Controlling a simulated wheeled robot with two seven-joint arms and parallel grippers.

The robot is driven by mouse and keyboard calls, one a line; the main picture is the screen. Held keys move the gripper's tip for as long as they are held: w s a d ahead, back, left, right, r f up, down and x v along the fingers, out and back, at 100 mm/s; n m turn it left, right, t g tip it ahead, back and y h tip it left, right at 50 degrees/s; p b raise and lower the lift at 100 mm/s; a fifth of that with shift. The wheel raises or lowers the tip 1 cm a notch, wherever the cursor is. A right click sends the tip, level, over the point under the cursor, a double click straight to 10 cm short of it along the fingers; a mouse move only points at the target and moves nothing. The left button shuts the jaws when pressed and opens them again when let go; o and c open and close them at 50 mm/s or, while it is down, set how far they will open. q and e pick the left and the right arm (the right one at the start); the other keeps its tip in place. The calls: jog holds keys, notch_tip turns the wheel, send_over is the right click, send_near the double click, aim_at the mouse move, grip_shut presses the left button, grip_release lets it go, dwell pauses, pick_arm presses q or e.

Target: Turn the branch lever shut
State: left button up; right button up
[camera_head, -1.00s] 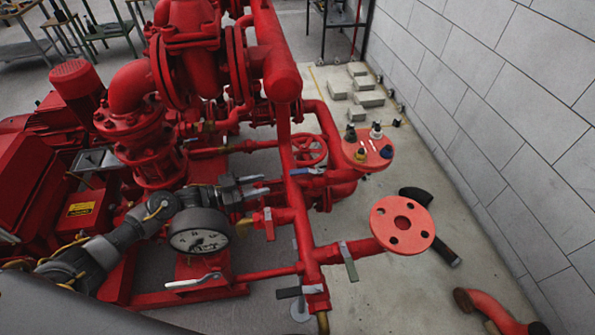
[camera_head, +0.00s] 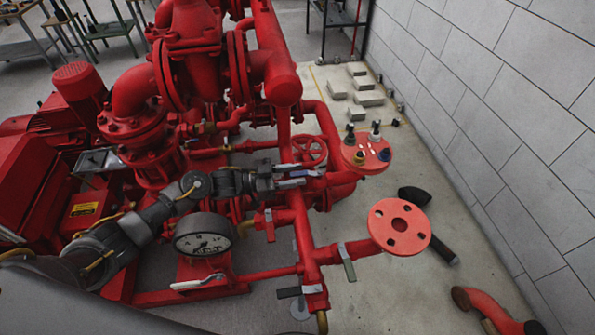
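My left gripper (camera_head: 291,175) reaches in from the left over the red pipework. Its two fingers are apart and point right. Other levers are a grey one (camera_head: 347,263) on the flanged branch, a dark one (camera_head: 289,292) at the lower pipe end, and a pale one (camera_head: 199,283) at lower left. I cannot tell for certain which is the branch lever. My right gripper is not in view.
A pressure gauge (camera_head: 202,235) stands below my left forearm. A red handwheel (camera_head: 310,150) is just behind the gripper. A round red flange (camera_head: 400,226) sticks out at right.

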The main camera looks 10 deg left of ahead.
pick_arm(q)
jog(key=shift+w+d, duration=0.3)
jog(key=shift+d, duration=0.3)
grip_shut()
